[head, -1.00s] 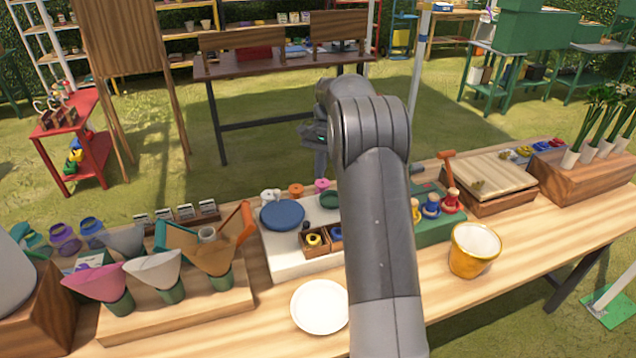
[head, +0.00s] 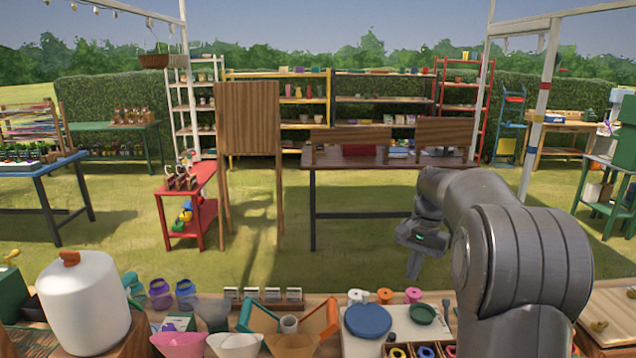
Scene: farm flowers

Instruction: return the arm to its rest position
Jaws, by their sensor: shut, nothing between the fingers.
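My arm rises at the right of the head view, bent at the elbow. My gripper (head: 414,268) hangs at its far end, pointing down beyond the wooden table's back edge. It is shut and holds nothing. Below it on the table are a blue round lid (head: 368,321) and a dark green dish (head: 422,313). The gripper is clear of them. My forearm hides part of the table's right side.
A white canister (head: 85,300) stands at the left of the table, near several paper cones (head: 180,345). A red cart (head: 188,205) and a dark table (head: 385,160) stand on the grass behind. Open grass lies between.

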